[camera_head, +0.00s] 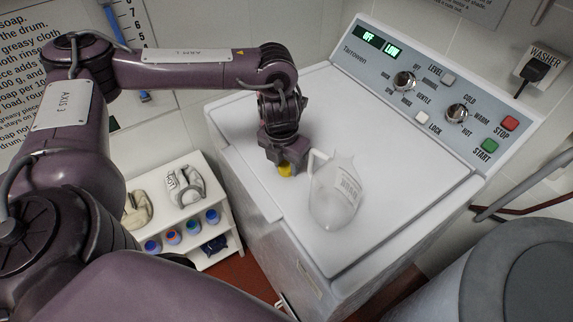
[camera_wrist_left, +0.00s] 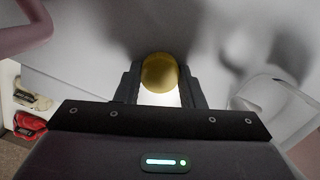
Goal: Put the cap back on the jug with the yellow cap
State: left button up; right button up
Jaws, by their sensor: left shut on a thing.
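The yellow cap (camera_head: 285,170) is between the fingers of my left gripper (camera_head: 280,163), low over the washer's white lid, left of the jug. In the left wrist view the cap (camera_wrist_left: 159,73) shows between the two dark fingers of the left gripper (camera_wrist_left: 160,90), which is shut on it. I cannot tell if the cap touches the lid. A translucent white jug (camera_head: 336,192) with a handle stands on the lid just right of the gripper, with no cap visible on it. Part of the jug (camera_wrist_left: 270,100) shows at the right in the left wrist view. My right gripper is not in view.
The washer (camera_head: 250,115) has a raised control panel (camera_head: 430,85) along its back. A low white shelf (camera_head: 212,247) with several small containers stands to the left. A large grey drum (camera_head: 520,270) is at the lower right. The lid's right side is clear.

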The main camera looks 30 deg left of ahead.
aim_at(286, 166)
pick_arm(q)
jog(key=shift+r, duration=0.45)
notch_tip(286, 166, up, 4)
jog(key=shift+r, duration=0.1)
notch_tip(286, 166, up, 15)
jog(key=p, duration=0.5)
